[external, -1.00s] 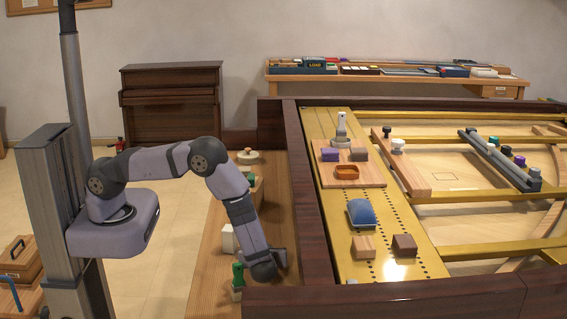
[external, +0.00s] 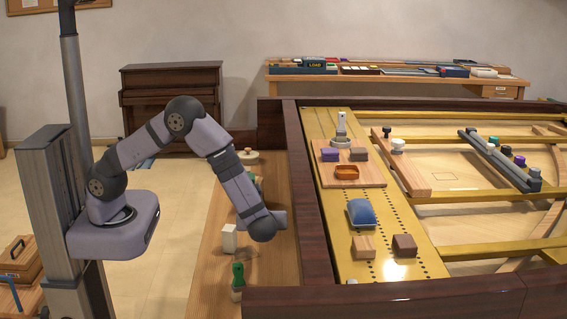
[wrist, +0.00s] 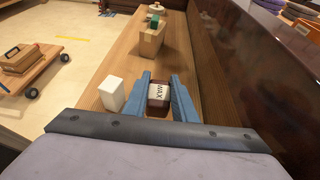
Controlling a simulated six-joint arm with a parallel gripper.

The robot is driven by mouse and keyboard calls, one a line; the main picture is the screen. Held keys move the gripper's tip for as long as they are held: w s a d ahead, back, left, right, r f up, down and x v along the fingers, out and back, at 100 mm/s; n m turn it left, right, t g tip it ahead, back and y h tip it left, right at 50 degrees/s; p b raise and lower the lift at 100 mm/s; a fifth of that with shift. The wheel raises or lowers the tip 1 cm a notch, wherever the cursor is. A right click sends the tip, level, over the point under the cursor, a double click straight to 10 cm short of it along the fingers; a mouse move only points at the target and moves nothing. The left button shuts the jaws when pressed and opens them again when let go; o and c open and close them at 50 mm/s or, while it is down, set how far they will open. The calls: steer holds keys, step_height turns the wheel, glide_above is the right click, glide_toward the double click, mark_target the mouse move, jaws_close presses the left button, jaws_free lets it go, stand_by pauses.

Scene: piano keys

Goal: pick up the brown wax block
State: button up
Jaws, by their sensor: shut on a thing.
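The brown wax block (wrist: 159,106), with a pale label reading WAX, sits between the blue fingers of my gripper (wrist: 160,77) in the wrist view. The fingers are shut on its two sides. In the external view my gripper (external: 276,218) hangs low over the wooden shelf, beside the dark piano wall. The wax block is hidden there behind my wrist. I cannot tell whether it is clear of the shelf.
A white block (wrist: 112,95) stands just left of the gripper. A wooden box (wrist: 151,42) and a round item lie farther along the shelf (external: 208,278). A green-handled tool (external: 238,275) stands at the near end. The dark wall (wrist: 215,70) rises close on the right.

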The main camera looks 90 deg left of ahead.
step_height(320, 180, up, 16)
steer(key=shift+r, duration=0.15)
